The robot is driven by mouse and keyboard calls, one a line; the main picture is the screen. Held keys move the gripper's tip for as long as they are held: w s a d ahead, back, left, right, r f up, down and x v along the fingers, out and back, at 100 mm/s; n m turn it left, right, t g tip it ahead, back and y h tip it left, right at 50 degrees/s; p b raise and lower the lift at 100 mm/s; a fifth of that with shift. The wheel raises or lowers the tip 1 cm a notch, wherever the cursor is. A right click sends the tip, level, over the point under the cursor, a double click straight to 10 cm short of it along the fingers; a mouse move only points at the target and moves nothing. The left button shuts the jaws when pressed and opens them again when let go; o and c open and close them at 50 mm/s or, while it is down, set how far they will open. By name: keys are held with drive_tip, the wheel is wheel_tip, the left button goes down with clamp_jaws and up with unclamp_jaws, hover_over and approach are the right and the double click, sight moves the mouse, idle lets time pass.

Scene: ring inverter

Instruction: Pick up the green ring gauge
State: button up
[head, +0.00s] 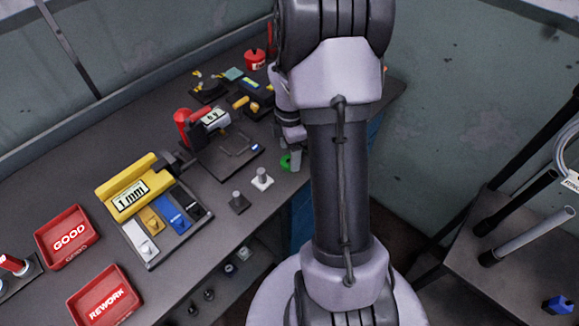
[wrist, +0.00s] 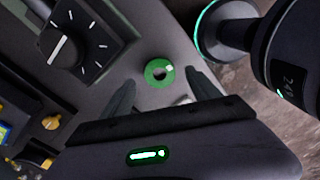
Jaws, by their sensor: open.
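The green ring gauge (wrist: 151,79) lies flat on the dark bench top in the wrist view, close to the bench edge. It also shows in the head view (head: 285,162), partly hidden by my arm. My gripper (wrist: 160,86) is open, with one finger on each side of the ring in the picture. The ring appears between the fingertips and is not held. I cannot tell how high the fingertips are above the bench.
A black dial box (wrist: 78,46) sits left of the ring in the wrist view. The red GOOD bin (head: 67,255) and REWORK bin (head: 122,285) are at the left.

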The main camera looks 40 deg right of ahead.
wheel_tip(320, 180, down, 3)
drive_tip(key=shift+f+b, duration=0.2)
drive_tip(key=shift+b, duration=0.3)
drive_tip(key=shift+r, duration=0.2)
drive_tip(key=shift+c, duration=0.2)
clamp_jaws()
